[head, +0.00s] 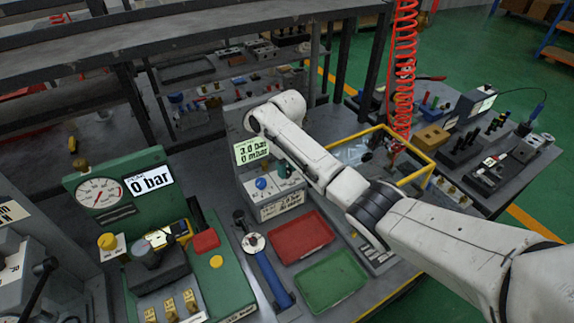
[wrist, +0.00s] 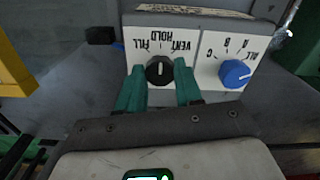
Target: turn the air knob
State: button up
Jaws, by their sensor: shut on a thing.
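In the wrist view, a black knob (wrist: 160,73) sits on a white panel marked FILL, HOLD and VENT, its lettering upside down. Its pale pointer mark faces up in the picture, toward HOLD. My gripper (wrist: 159,75) has its two teal fingers on either side of this knob, shut on it. A blue knob (wrist: 234,74) on the panel to the right has letter marks around it; my fingers are apart from it. In the head view the blue knob (head: 261,183) shows on the grey valve block, under a display (head: 251,150) reading 3.0 bar and 0 mbar. My arm hides most of the gripper there.
A red tray (head: 301,237) and a green tray (head: 331,281) lie in front of the block. A green gauge station (head: 130,187) reading 0 bar stands at left. A yellow-framed bin (head: 425,158) and a red coiled hose (head: 404,70) are at right.

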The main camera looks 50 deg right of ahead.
jog(key=shift+r, duration=0.1)
dwell(0.3)
jog(key=o, duration=1)
jog(key=shift+o, duration=0.2)
notch_tip(320, 180, up, 11)
